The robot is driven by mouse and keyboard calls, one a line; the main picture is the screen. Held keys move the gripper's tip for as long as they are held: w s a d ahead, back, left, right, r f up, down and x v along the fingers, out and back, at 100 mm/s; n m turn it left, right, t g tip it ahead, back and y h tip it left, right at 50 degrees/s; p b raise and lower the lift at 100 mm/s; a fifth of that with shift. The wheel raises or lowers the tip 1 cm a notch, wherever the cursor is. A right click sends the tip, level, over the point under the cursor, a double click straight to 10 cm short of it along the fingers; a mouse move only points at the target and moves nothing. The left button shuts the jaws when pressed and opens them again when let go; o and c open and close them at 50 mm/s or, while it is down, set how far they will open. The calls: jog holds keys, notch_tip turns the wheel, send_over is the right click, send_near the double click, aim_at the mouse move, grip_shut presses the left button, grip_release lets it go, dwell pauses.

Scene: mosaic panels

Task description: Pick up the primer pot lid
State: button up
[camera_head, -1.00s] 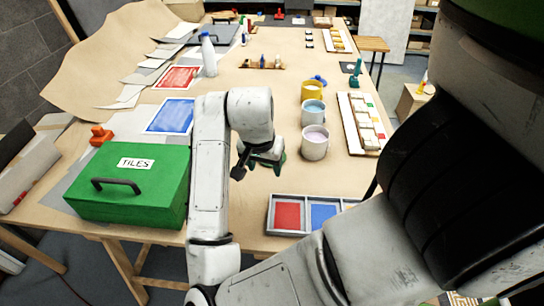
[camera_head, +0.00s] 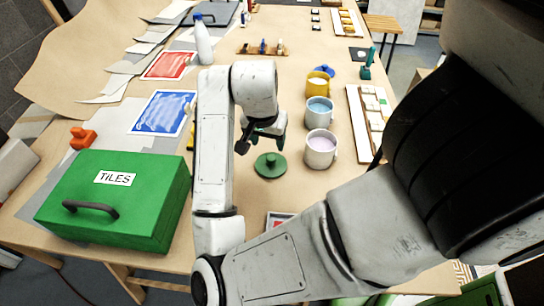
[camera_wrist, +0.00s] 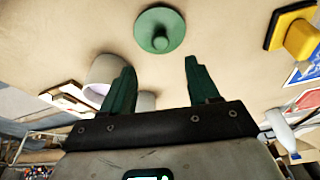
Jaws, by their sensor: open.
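A round green lid with a knob (camera_head: 270,165) lies flat on the brown-covered table, left of the lilac pot (camera_head: 320,149). In the wrist view the green lid (camera_wrist: 172,24) is at the top, beyond the fingertips. My gripper (camera_head: 265,133) is open and empty above the table, appearing just behind the lid in the head view. Its two green fingers (camera_wrist: 160,66) are apart in the wrist view, with nothing between them. A blue lid (camera_head: 324,71) lies by the yellow pot (camera_head: 317,83). No label shows which lid is the primer one.
A light-blue pot (camera_head: 318,112) stands in line between the yellow and lilac pots. A green TILES box (camera_head: 125,205) fills the near left. A white tile board (camera_head: 362,125) lies right of the pots. A white bottle (camera_head: 202,42) stands farther back.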

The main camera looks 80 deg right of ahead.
aim_at(271, 158)
jog(key=p+x, duration=0.1)
jog(key=x, duration=0.9)
jog(key=shift+c, duration=0.4)
jog(key=c, duration=1)
